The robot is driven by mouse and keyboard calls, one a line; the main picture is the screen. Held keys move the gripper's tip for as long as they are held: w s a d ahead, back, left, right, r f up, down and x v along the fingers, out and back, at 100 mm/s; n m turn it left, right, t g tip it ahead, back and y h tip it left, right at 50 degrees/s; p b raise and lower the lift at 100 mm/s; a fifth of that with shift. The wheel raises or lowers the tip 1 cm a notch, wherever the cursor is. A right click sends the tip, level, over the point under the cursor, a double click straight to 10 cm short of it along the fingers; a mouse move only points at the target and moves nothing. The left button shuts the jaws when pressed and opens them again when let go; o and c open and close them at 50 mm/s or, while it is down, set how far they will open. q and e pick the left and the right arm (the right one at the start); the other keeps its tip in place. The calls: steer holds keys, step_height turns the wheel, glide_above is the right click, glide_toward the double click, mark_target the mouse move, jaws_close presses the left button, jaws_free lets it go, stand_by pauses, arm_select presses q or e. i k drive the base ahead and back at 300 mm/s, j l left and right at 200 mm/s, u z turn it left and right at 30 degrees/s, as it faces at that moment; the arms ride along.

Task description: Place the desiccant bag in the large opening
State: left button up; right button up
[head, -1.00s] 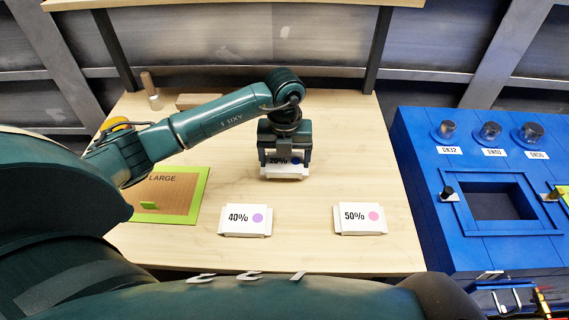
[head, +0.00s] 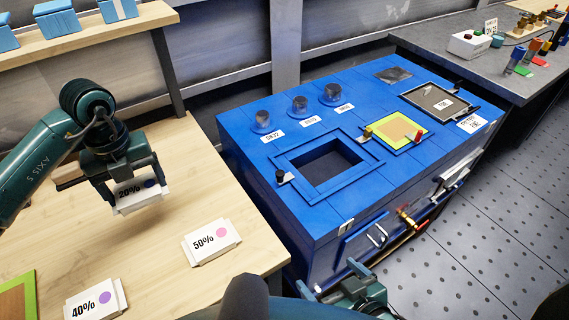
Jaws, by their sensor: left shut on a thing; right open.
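My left gripper (head: 130,180) is shut on a white desiccant bag marked 20% (head: 139,199) with a purple dot, held above the wooden table at the left. The fingers cover part of the bag. The large square opening (head: 332,170) is in the top of the blue housing (head: 250,178), uncovered, dark inside, with a raised blue rim. My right gripper (head: 332,282) is low at the bottom, in front of the housing, open and empty. The bags marked 50% (head: 211,242) and 40% (head: 96,302) lie on the table.
A small black-topped post (head: 281,177) stands at the opening's left corner. Several capped round ports (head: 300,106) line the back. A grey bench (head: 480,72) with parts stands at the far right.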

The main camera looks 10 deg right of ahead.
mark_target(325, 173)
steer(key=i+l, duration=0.1)
steer(key=l, duration=0.3)
steer(key=i+l, duration=0.1)
steer(key=l, duration=0.3)
steer(key=i+l+z, duration=0.1)
steer(key=l, duration=0.3)
steer(key=i+l, duration=0.15)
steer(key=l, duration=0.25)
steer(key=i+l, duration=0.15)
steer(key=l, duration=0.25)
steer(key=k+z, duration=0.05)
